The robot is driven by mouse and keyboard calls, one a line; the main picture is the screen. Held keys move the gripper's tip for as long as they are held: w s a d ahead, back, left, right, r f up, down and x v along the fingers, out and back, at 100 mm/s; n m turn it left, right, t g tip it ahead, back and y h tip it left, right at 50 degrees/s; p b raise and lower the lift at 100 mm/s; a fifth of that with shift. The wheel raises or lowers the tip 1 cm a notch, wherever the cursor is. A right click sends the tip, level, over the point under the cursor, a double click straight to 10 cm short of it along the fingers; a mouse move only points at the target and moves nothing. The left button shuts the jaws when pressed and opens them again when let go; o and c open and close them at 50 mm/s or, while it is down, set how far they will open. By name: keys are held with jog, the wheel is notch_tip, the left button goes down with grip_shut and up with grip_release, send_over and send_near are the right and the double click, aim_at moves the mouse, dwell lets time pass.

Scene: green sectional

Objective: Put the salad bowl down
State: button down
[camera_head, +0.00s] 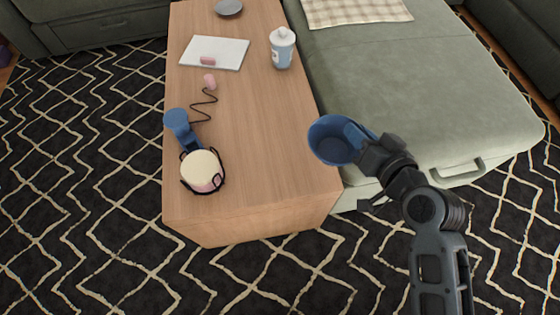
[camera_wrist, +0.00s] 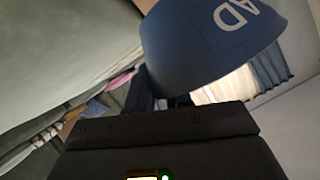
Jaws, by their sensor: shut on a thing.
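The blue salad bowl (camera_head: 332,143) is held in my gripper (camera_head: 358,148) at the right edge of the wooden table in the head view. Its open side shows to the camera and it looks tilted. In the wrist view the bowl (camera_wrist: 205,40) fills the upper middle, with pale letters ending in "AD" on its side. My gripper (camera_wrist: 160,95) is shut on the bowl's side; the fingertips are partly hidden by the bowl. The bowl appears above the table's level, but its exact height cannot be told.
The wooden table (camera_head: 255,130) has bare room in its middle and front right. On it are a cream and pink round thing (camera_head: 202,170), a blue thing (camera_head: 178,122) with a cord, a white board (camera_head: 222,52), a pale blue bottle (camera_head: 282,50) and a grey dish (camera_head: 229,8). A green sofa (camera_head: 420,85) adjoins right.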

jog(key=w+a+f, duration=0.1)
jog(key=a+f, duration=0.1)
jog(key=a, duration=0.1)
jog(key=w+a+f+b, duration=0.1)
jog(key=a+f, duration=0.1)
jog(key=a, duration=0.2)
jog(key=w+a+f+b, duration=0.1)
jog(key=w+a+f, duration=0.1)
jog(key=a+f, duration=0.1)
jog(key=shift+a, duration=0.45)
jog(key=shift+f+b, duration=0.85)
jog(key=shift+f, duration=1.05)
jog(key=shift+f, duration=0.1)
jog(key=c, duration=1)
grip_release()
jog(key=shift+c, duration=0.2)
jog(key=shift+s+d, duration=0.1)
jog(key=shift+s, duration=0.15)
jog(key=p+v, duration=0.2)
jog(key=v, duration=0.8)
jog(key=shift+s+r+p, duration=0.1)
jog(key=shift+r+p, duration=0.2)
jog(key=shift+p, duration=0.1)
jog(key=shift+s+d+r, duration=0.25)
jog(key=shift+s+d, duration=0.15)
jog(key=shift+s, duration=0.15)
